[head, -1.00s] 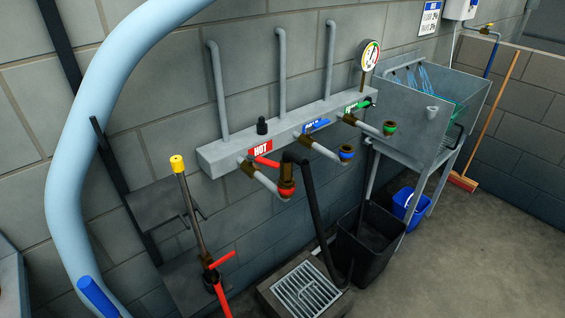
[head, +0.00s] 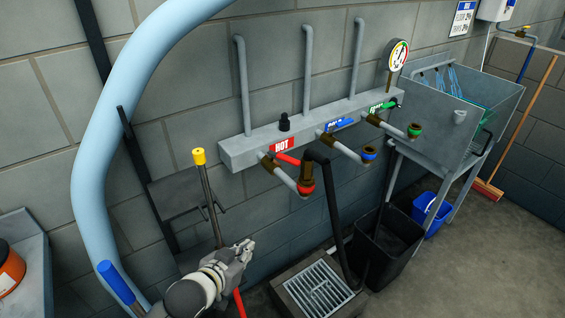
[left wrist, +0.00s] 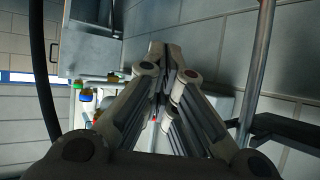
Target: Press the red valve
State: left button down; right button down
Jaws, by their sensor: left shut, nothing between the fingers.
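The red valve lever (head: 288,159) sits on the left outlet of the grey manifold, under the red HOT label, with a red-ringed spout (head: 306,188) at the pipe's end. A black hose hangs from this outlet. My left gripper (head: 246,248) is shut and empty, below and left of the valve, apart from it. In the left wrist view its closed fingers (left wrist: 166,60) fill the middle, and the coloured outlets show small at left. My right gripper is in neither view.
A yellow-tipped wand (head: 204,185) stands just behind my left gripper, its lower part hidden. A thick light-blue pipe (head: 90,170) rises at left. A floor drain (head: 318,290), black bin (head: 375,255) and steel sink (head: 445,115) lie to the right. Blue and green outlets adjoin the red one.

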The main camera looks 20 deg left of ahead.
pick_arm(q)
jog(key=w+r+t+h, duration=0.2)
jog(key=w+r, duration=0.2)
jog(key=r, duration=0.2)
jog(key=w+r+m+t+h, duration=0.1)
jog(key=w+r+t+h, duration=0.1)
jog(key=r, duration=0.5)
jog(key=shift+w+a+m+t, duration=0.3)
jog(key=shift+w+a+t, duration=0.25)
jog(key=shift+w, duration=0.4)
jog(key=shift+w+d+r, duration=0.1)
jog(key=shift+r, duration=0.05)
jog(key=p, duration=0.3)
send_near(283, 159)
jog(key=w+d+r, duration=0.1)
jog(key=w+d, duration=0.2)
jog(key=w, duration=0.2)
jog(key=shift+w+d+r, duration=0.1)
jog(key=shift+w+d, duration=0.35)
jog(key=shift+w, duration=0.25)
